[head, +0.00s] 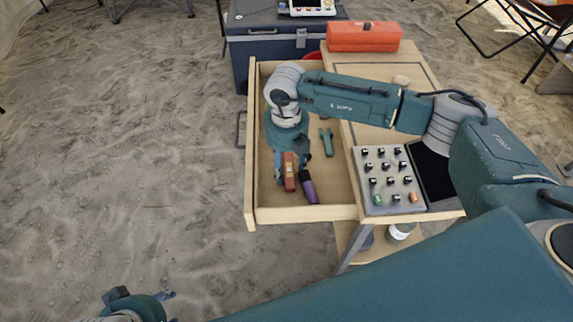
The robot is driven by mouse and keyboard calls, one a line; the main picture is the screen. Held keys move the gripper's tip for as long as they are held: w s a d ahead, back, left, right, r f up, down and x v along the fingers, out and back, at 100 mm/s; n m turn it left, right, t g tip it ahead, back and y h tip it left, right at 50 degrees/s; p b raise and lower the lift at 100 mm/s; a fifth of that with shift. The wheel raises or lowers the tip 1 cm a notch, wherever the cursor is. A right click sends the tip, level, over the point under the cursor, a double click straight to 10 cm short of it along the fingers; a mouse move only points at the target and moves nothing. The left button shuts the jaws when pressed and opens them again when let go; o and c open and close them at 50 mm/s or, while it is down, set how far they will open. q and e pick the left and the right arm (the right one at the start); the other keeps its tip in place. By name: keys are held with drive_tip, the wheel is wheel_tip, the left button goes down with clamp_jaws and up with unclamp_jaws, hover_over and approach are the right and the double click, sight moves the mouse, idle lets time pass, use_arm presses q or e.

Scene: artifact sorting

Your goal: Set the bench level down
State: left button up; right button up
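A small red bar (289,176), which looks like the bench level, is in the open wooden drawer (262,213), near its front left part. My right gripper (290,164) reaches down into the drawer with one finger on each side of the red bar and looks shut on it. Whether the bar touches the drawer floor I cannot tell. My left gripper (165,296) is at the bottom left, over the sand, away from the drawer; its finger opening does not show clearly.
A purple-and-dark tool (308,187) lies close right of the red bar, and a green tool (327,142) lies farther back. An orange toolbox (364,37) stands behind.

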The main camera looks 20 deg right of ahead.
sight(287, 169)
drive_tip(key=shift+r, duration=0.25)
wheel_tip(287, 169, up, 6)
drive_tip(key=shift+r+p, duration=0.1)
drive_tip(key=shift+p, duration=0.65)
use_arm(q)
drive_tip(key=shift+p+x, duration=0.35)
drive_tip(key=shift+x, duration=1.25)
use_arm(e)
drive_tip(key=shift+r, duration=2.85)
use_arm(q)
drive_tip(key=shift+d, duration=0.1)
